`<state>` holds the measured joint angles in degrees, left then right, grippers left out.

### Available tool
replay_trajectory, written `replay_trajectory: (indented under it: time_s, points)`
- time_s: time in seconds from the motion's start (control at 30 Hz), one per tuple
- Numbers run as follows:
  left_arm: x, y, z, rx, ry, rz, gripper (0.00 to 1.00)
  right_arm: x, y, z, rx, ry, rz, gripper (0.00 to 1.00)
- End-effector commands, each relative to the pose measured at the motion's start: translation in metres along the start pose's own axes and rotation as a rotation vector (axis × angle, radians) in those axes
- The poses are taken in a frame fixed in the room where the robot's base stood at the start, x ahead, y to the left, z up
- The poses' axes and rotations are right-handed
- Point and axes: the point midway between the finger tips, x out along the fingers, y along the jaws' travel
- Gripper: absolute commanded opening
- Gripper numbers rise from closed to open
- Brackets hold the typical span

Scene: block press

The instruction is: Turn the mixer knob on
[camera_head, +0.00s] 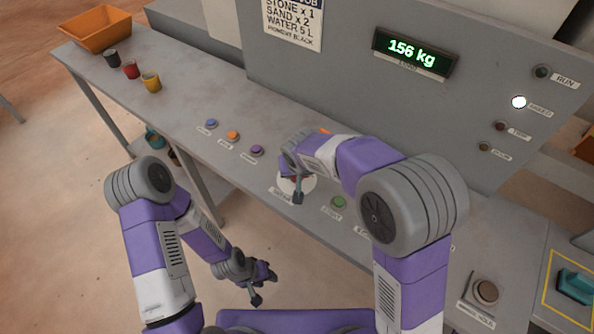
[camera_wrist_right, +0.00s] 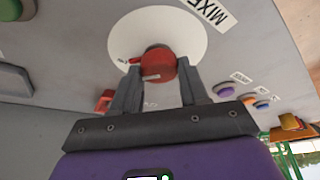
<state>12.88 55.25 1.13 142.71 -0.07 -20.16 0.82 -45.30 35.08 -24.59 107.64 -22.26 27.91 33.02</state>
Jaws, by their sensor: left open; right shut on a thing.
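The mixer knob (camera_wrist_right: 160,65) is red and sits on a round white plate (camera_wrist_right: 190,35) beside a label starting "MIX". In the right wrist view my right gripper (camera_wrist_right: 160,88) has one finger on each side of the knob and is shut on it. A small red tip of the knob points left in that view. In the head view my right gripper (camera_head: 296,185) reaches down to the console and mostly hides the knob. The white plate (camera_head: 308,184) shows partly around it. My left gripper (camera_head: 264,285) is open and empty, low in front of the console.
The grey console (camera_head: 240,110) holds blue (camera_head: 211,124), orange (camera_head: 232,135) and purple (camera_head: 257,151) buttons, and a green one (camera_head: 338,202). The display (camera_head: 411,53) reads 156 kg. The white lamp (camera_head: 519,102) is lit. Cups and an orange bin (camera_head: 97,28) stand far left.

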Motion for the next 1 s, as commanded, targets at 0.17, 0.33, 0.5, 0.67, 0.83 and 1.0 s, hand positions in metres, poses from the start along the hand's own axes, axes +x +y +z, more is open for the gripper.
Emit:
replay_trajectory:
  time_s: [0.17, 0.33, 0.5, 0.67, 0.83, 1.0]
  points:
    - [0.0, 0.0, 0.0, 0.0, 0.0, 0.0, 0.43, 0.001, 0.0, 0.001, 0.002, -0.004, 0.001, 0.45]
    - [0.0, 0.0, 0.0, 0.0, 0.0, 0.0, 0.43, 0.001, 0.0, 0.001, 0.001, -0.003, 0.0, 0.68]
    - [0.0, 0.0, 0.0, 0.0, 0.0, 0.0, 0.43, 0.001, 0.0, 0.001, 0.0, -0.002, 0.0, 0.68]
    - [-0.002, 0.001, 0.0, 0.0, 0.0, 0.0, 0.43, -0.006, 0.0, 0.0, 0.0, 0.0, -0.001, 0.68]
    - [-0.009, 0.003, 0.0, 0.0, 0.0, 0.0, 0.43, -0.033, -0.001, -0.001, -0.001, 0.002, -0.003, 0.68]
    - [-0.015, 0.005, 0.001, 0.0, 0.0, 0.0, 0.43, -0.06, -0.001, -0.001, -0.001, 0.0, -0.002, 0.68]
